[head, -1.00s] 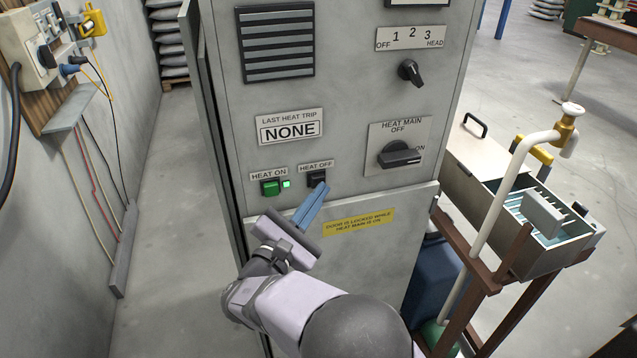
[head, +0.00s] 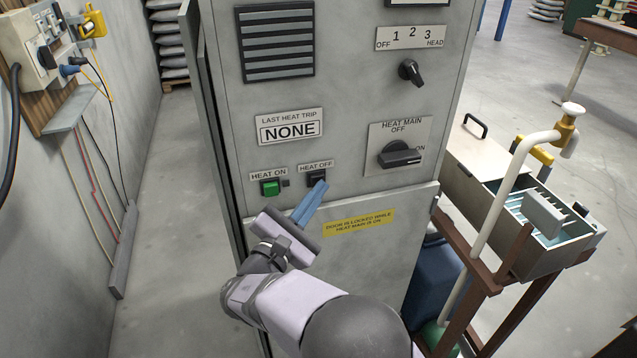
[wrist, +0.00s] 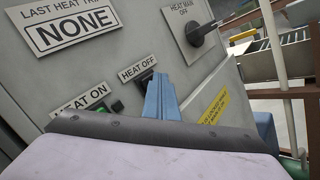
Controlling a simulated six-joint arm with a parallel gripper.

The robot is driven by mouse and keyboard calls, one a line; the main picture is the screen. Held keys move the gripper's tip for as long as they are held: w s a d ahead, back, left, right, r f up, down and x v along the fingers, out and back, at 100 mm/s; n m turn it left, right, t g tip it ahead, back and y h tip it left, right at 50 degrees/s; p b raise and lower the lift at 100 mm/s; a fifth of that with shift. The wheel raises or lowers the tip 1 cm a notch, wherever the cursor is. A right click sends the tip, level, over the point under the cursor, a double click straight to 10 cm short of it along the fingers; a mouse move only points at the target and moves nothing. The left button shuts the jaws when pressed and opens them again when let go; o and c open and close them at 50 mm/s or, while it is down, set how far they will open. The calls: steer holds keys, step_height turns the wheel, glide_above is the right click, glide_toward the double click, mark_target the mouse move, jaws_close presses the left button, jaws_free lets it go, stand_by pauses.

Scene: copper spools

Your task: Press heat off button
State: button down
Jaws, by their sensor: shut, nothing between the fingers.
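The black heat off button (head: 317,177) sits under its HEAT OFF label on the grey cabinet front. My gripper (head: 322,184) is shut and empty, its blue fingertips at the lower edge of the button; they appear to touch it. In the wrist view the blue fingers (wrist: 158,82) reach up to the button (wrist: 146,76), which they partly cover. The green heat on button (head: 270,187) is to the left, and the small lamp (head: 286,183) beside it is dark.
The heat main switch (head: 400,155) is on the right, its black handle level toward ON. A yellow door notice (head: 359,222) is below. A metal tank (head: 540,215) with a white pipe (head: 500,195) stands right of the cabinet. The floor at left is clear.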

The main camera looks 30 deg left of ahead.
steer(key=shift+s, duration=0.1)
steer(key=shift+s+d, duration=0.5)
steer(key=shift+d, duration=0.1)
steer(key=shift+b, duration=0.3)
steer(key=shift+s+d+b, duration=0.35)
steer(key=shift+s+d, duration=1.4)
steer(key=shift+s, duration=0.05)
